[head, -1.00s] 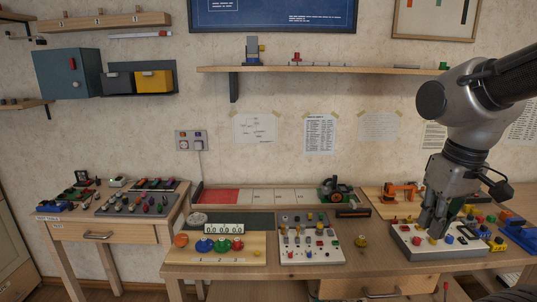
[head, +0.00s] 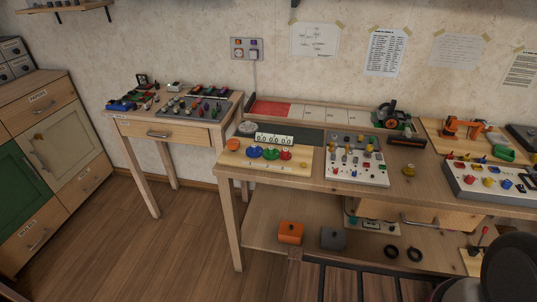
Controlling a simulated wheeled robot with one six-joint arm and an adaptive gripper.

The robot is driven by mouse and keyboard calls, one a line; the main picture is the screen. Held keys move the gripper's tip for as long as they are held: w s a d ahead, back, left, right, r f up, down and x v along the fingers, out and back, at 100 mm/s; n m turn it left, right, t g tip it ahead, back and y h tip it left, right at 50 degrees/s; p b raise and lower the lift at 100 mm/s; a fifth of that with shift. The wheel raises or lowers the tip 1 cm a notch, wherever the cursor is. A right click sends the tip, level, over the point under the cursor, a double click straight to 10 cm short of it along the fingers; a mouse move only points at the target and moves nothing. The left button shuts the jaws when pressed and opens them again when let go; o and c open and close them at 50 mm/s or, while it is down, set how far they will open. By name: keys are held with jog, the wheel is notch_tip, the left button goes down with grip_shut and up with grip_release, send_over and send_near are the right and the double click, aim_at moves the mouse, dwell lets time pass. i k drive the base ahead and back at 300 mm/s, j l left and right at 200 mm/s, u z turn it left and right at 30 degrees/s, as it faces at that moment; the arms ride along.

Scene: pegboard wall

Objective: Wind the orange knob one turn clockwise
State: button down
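The orange knob (head: 233,144) is a small round knob at the left end of a light wooden board (head: 262,166) on the long workbench. A blue knob (head: 253,152), a green knob (head: 270,154) and a red knob (head: 286,155) sit in a row to its right. A white counter strip (head: 274,140) stands behind them; its digits are too small to read. My gripper is out of view; only a dark rounded part of my arm shows at the bottom right, far from the orange knob.
A grey panel with switches (head: 339,169) lies right of the board, and a grey-white control box (head: 468,181) is further right. The lower shelf holds an orange box (head: 291,232) and a dark grey box (head: 333,238). A side table (head: 185,136) stands left. Floor before the bench's left end is clear.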

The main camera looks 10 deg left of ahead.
aim_at(233, 144)
jog(key=i+l+u, duration=0.1)
jog(key=u, duration=1.65)
